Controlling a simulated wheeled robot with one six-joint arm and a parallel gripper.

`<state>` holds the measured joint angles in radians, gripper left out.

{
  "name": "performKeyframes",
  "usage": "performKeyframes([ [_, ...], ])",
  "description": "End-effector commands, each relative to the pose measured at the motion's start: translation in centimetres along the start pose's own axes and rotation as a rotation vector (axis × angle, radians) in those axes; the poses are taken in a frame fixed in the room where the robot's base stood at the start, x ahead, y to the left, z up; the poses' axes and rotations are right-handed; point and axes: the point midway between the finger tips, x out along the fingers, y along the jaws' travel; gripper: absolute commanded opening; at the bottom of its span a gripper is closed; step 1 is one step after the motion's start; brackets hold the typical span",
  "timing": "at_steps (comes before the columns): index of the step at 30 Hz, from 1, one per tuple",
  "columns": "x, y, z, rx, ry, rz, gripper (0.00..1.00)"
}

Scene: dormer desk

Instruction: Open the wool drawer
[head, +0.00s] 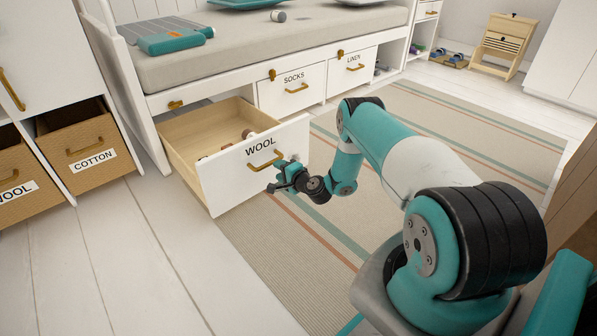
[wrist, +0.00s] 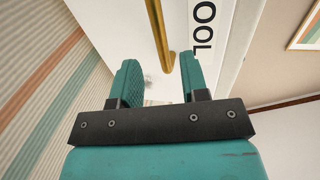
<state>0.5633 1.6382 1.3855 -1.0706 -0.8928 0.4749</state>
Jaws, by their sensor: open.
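The wool drawer (head: 222,189) is pulled well out from under the bed in the head view, with its white front labelled WOOL. Its brass handle (head: 265,160) is on that front and also shows in the wrist view (wrist: 159,35). A few small objects (head: 247,134) lie inside the drawer. My gripper (head: 277,178) is open, close in front of the drawer front by the handle. In the wrist view, the end of the handle appears between the two teal fingers of my gripper (wrist: 160,80). I cannot tell whether a finger touches it.
The socks drawer (head: 291,92) and linen drawer (head: 351,68) are shut to the right of the wool drawer. A striped rug (head: 300,239) covers the floor in front. Cotton and wool baskets (head: 78,146) stand in a shelf at left. Bare floor (head: 120,250) lies at front left.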

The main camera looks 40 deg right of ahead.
Motion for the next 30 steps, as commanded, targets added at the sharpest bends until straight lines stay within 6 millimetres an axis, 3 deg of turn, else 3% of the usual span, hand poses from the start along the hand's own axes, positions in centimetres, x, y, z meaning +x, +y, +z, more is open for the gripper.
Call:
performKeyframes([
  [1,-1.7,-0.6,-0.1,0.008,0.005,0.005,0.41],
  [6,-5.9,-0.5,-0.1,0.010,0.005,0.005,0.41],
  [12,-9.1,-0.3,-0.1,0.004,0.004,0.003,0.41],
  [18,-10.2,-0.1,-0.1,0.001,0.003,0.000,0.41],
  [30,-10.1,0.0,-0.1,-0.001,0.002,-0.001,0.41],
])
